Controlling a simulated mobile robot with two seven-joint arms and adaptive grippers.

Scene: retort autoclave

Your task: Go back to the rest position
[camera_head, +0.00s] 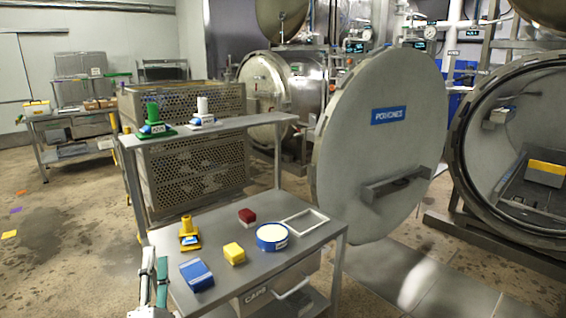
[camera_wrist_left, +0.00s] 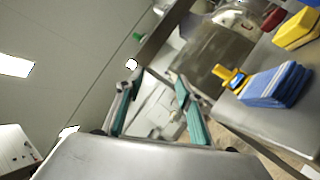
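My left gripper (camera_head: 156,268) is at the lower left of the head view, beside the left edge of the grey cart (camera_head: 215,240). In the left wrist view my left gripper (camera_wrist_left: 155,88) has its two teal fingers apart, with nothing between them. On the cart's tabletop are a blue block (camera_head: 197,275), a yellow block (camera_head: 234,253), a yellow funnel-like piece (camera_head: 188,232), a dark red block (camera_head: 247,215), a white-topped blue round tub (camera_head: 272,236) and a white square frame (camera_head: 306,222). The right gripper is not in view.
A raised shelf (camera_head: 230,126) holds a green piece (camera_head: 153,122) and a white piece (camera_head: 203,112). A large round door (camera_head: 375,145) stands open right of the cart. An open vessel (camera_head: 520,150) holds a yellow block (camera_head: 545,172). Floor at left is mostly clear.

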